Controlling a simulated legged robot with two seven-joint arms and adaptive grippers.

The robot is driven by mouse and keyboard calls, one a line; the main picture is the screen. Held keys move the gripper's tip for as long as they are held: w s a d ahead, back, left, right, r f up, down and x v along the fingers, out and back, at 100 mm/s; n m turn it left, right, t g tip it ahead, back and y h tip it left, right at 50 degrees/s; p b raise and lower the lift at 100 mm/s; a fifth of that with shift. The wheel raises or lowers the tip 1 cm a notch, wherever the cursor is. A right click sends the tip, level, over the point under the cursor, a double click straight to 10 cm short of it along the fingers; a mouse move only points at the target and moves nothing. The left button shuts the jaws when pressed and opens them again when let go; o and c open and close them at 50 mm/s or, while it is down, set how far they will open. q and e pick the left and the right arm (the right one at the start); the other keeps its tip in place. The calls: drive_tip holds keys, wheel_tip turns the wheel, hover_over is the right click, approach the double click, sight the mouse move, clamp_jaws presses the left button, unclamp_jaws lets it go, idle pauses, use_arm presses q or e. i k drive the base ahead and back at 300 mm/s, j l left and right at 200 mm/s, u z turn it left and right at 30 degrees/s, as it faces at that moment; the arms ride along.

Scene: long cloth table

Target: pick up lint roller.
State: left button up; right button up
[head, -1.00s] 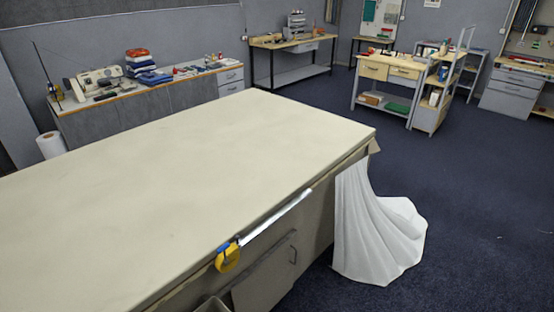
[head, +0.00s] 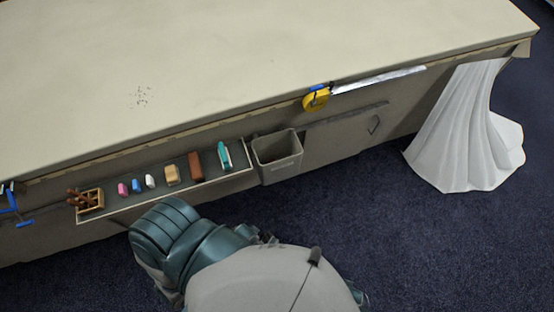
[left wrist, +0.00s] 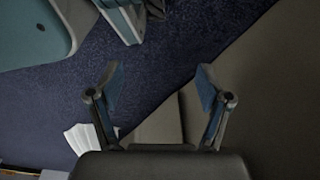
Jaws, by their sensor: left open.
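A teal and white object (head: 224,155), which may be the lint roller, stands at the right end of a narrow shelf (head: 125,212) on the table's front side. It is too small to be sure. No lint roller can be made out in the left wrist view. My left gripper (left wrist: 160,85) is open and empty there, its two fingers apart over dark floor and a grey-brown surface. I cannot make out its fingers in the head view, where a teal and grey part of my body covers the lower middle. My right gripper is not in view.
The shelf also holds a brown block (head: 196,166), a tan block (head: 171,175), small coloured pieces and a wooden box (head: 90,201). A grey bin (head: 278,158) hangs to the right. A yellow tape measure (head: 316,100) is on the edge of the table (head: 250,60). White cloth (head: 465,135) drapes down.

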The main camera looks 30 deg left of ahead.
sight(226, 163)
drive_tip(key=u, duration=0.4)
drive_tip(key=j+u, duration=0.15)
drive_tip(key=u, duration=0.3)
drive_tip(key=i+u, duration=0.1)
drive_tip(key=u, duration=0.7)
drive_tip(key=i+j, duration=0.05)
